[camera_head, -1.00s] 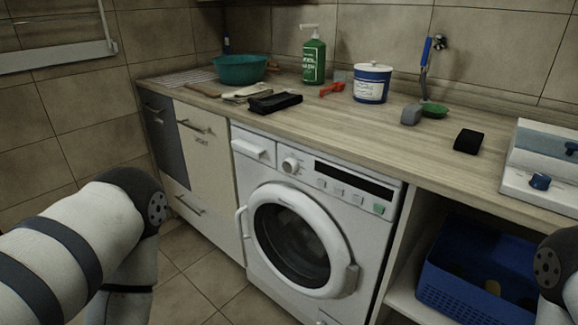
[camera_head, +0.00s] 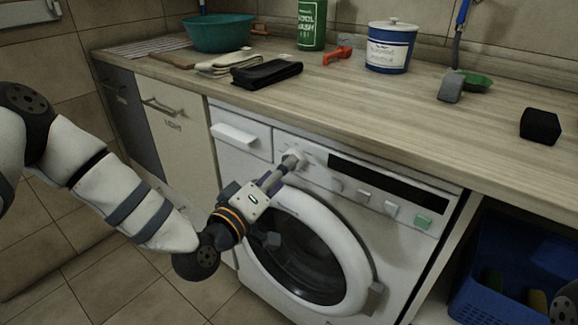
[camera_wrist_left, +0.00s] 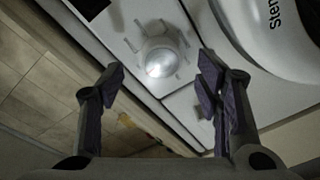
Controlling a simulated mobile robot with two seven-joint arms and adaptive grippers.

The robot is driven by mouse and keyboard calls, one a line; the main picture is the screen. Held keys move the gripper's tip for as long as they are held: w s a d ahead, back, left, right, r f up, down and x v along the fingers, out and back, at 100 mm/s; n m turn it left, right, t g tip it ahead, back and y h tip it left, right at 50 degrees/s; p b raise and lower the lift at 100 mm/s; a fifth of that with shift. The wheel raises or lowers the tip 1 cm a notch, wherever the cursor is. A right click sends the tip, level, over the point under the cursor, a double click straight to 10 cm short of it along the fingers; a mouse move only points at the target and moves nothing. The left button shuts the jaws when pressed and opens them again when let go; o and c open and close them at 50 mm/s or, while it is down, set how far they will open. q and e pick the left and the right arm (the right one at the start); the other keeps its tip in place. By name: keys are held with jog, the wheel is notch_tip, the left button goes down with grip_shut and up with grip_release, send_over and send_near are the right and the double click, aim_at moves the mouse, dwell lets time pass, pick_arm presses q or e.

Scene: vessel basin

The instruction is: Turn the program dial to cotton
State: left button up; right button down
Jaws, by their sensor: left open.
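The white washing machine (camera_head: 238,158) stands under the counter. Its program dial (camera_head: 296,156) is on the panel between the drawer and the dark display, partly hidden by my left gripper in the head view. In the left wrist view the round dial (camera_wrist_left: 160,55) shows whole, with short marks around it; no program name can be read. My left gripper (camera_head: 283,168) is at the dial. In the left wrist view its fingers (camera_wrist_left: 162,76) are spread wide and empty, short of the dial and to either side of it. My right gripper is out of view.
The round door (camera_head: 353,262) bulges out below the panel, close under my left gripper. Panel buttons (camera_head: 391,209) lie right of the dial. The counter (camera_head: 330,92) overhangs above and carries a black cloth (camera_head: 267,74). A blue crate (camera_head: 490,305) stands at the lower right.

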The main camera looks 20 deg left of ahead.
pick_arm(q)
jog(key=x, duration=0.3)
jog(key=shift+w, duration=0.35)
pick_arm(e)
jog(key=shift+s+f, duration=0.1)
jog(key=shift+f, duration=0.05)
pick_arm(q)
jog(key=c, duration=1.2)
jog(key=shift+m, duration=0.3)
